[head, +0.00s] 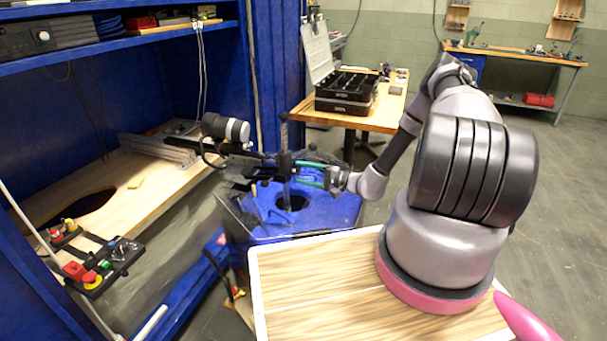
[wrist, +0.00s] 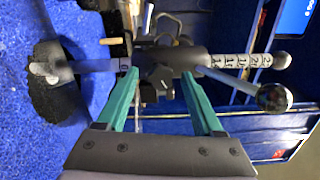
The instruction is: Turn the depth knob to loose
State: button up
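My gripper (head: 300,172) reaches from the right to the motor's upright shaft over the blue tank in the head view. In the wrist view its two teal fingers (wrist: 160,74) are open. A small black knob (wrist: 160,77) on the shaft's collar shows between the fingertips, with a gap on each side. I cannot tell how deep it sits between them. In the head view the knob is too small to make out.
A lever with a round black ball end (wrist: 273,97) juts out right of the fingers. The motor (head: 226,128) sits left of the shaft. The blue tank (head: 335,212) lies below. A wooden table (head: 390,108) with an open black case (head: 346,92) stands behind.

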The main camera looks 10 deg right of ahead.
jog(key=v, duration=1)
jog(key=shift+s+d, duration=0.25)
jog(key=shift+d, duration=0.05)
jog(key=s+a+r+n+g+h, duration=0.2)
jog(key=r+g, duration=0.1)
jog(key=r, duration=0.7)
jog(key=s+a+r+n+g+h, duration=0.1)
jog(key=s+r+n+g+h, duration=0.2)
jog(key=r, duration=0.6)
jog(key=s+a+r+n+g+h, duration=0.15)
jog(key=r+g, duration=0.25)
jog(key=r, duration=0.6)
jog(key=s+r+m+t+h, duration=0.2)
jog(key=s+r+t+h, duration=0.4)
jog(key=s+r, duration=1.1)
notch_tip(320, 180, up, 2)
jog(key=shift+s+r+t, duration=0.2)
jog(key=shift+s+t, duration=0.15)
jog(key=shift+t, duration=0.25)
